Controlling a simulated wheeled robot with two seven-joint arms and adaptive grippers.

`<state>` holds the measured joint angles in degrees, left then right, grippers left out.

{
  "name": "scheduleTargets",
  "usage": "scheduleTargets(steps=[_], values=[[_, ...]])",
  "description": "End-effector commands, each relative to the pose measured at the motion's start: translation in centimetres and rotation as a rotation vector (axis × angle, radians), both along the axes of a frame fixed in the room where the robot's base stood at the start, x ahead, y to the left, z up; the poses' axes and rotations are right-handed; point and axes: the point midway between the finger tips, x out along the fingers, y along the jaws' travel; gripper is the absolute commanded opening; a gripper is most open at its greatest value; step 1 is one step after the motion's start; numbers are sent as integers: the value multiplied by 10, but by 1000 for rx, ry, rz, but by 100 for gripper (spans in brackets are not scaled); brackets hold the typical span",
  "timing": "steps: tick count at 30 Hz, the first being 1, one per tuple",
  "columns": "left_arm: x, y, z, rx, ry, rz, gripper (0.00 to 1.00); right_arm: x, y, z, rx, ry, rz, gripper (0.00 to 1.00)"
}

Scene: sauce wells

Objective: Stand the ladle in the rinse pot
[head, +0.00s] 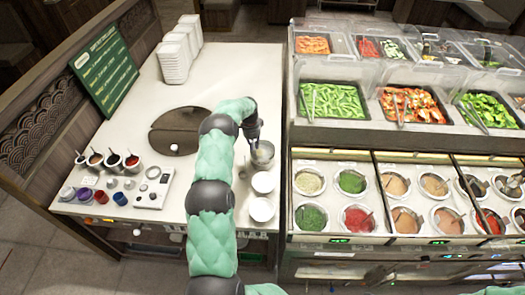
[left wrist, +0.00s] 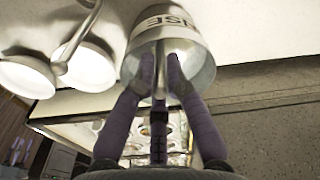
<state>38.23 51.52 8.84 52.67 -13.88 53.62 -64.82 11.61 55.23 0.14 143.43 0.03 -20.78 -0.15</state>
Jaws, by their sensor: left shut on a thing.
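The rinse pot (left wrist: 196,27) is a grey metal pot with dark lettering. In the left wrist view its open mouth faces the camera. In the head view the pot (head: 263,155) stands near the counter's right edge, just behind two white bowls. My left gripper (left wrist: 160,62) is shut on the thin metal handle of the ladle (left wrist: 159,85). The handle runs between the fingers towards the pot's mouth. The ladle's lower end is hidden, so I cannot tell whether it touches the pot's bottom. In the head view my left gripper (head: 255,134) is right above the pot, partly hidden by its wrist.
Two white bowls (head: 263,183) stand close in front of the pot. The sauce wells (head: 310,182) lie to the right across a gap. A stack of white containers (head: 174,62) stands at the back.

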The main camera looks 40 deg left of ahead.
Motion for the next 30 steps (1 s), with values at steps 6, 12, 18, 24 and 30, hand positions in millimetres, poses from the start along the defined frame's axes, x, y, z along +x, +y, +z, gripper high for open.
scheduleTargets(steps=[6,12,18,24,30], values=[[0,0,1,1,-1,0,0,0,0,0,0,0,0,40],[0,0,0,1,-1,0,0,0,0,-1,0,0,0,40],[0,0,-2,1,-1,0,0,0,0,-5,0,0,0,40],[0,0,-3,1,-1,0,0,0,0,-8,0,0,0,40],[0,0,-4,0,0,0,0,0,0,-10,0,0,0,40]])
